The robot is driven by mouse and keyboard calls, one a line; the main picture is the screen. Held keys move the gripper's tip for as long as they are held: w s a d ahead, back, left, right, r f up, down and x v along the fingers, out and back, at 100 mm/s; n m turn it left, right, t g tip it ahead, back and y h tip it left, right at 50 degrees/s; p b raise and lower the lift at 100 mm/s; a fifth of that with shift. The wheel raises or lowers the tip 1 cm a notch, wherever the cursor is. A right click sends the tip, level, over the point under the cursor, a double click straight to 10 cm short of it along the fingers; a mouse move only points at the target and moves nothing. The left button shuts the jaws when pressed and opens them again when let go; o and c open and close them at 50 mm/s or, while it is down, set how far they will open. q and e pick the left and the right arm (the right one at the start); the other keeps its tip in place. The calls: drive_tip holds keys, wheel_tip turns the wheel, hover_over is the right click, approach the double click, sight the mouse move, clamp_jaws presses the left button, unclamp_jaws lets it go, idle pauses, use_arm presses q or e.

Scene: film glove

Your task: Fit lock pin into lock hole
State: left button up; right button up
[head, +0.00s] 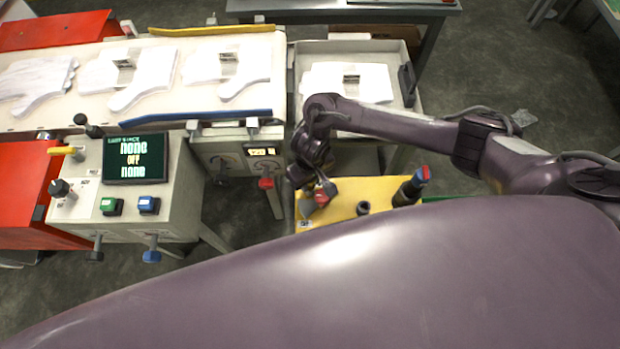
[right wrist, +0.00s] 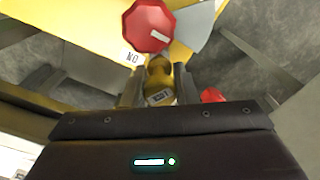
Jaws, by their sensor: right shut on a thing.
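My right gripper (head: 320,186) is low over the left part of the yellow panel (head: 342,194) in the head view. In the right wrist view its fingers (right wrist: 160,72) are shut on a brass-yellow piece with a small printed label, which I take to be the lock pin (right wrist: 159,80). A red octagonal knob (right wrist: 148,27) with a white mark is just beyond the pin; I cannot tell whether they touch. A short grey socket (head: 363,208) stands on the panel, right of the gripper. I cannot tell which opening is the lock hole. My left gripper is not in view.
A dark cylinder with a red and blue top (head: 410,187) stands at the panel's right. A control box with a screen (head: 136,158) is at the left. White glove shapes lie on the conveyor (head: 100,110) and in a grey tray (head: 300,62) behind my arm.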

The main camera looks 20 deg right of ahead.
drive_tip(key=shift+f, duration=0.45)
drive_tip(key=o, duration=1)
drive_tip(key=shift+o, duration=0.2)
